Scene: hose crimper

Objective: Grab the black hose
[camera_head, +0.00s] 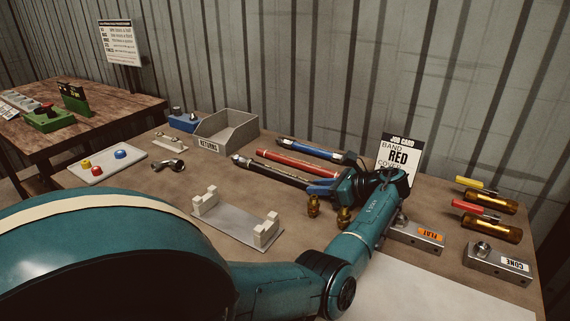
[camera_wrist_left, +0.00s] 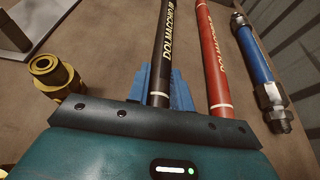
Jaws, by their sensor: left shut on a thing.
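The black hose (camera_head: 270,171) lies on the workbench, nearest of three parallel hoses. It also shows in the left wrist view (camera_wrist_left: 165,50), with light lettering. My left gripper (camera_head: 322,188) is at the hose's right end. In the left wrist view its blue fingers (camera_wrist_left: 163,88) are on both sides of the black hose, shut on it. The gripper body hides the hose's near end. The red hose (camera_head: 290,162) lies just beside it, outside the fingers. The blue hose (camera_head: 308,149) lies farther back. My right gripper is not in view.
Brass fittings (camera_head: 313,205) stand close to the gripper. A grey bracket plate (camera_head: 238,226) lies in front of the hoses, and a RETURNS bin (camera_head: 238,132) stands behind left. A job card (camera_head: 398,155) reads RED. FLAT (camera_head: 424,236) and CONE (camera_head: 500,262) blocks stand right.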

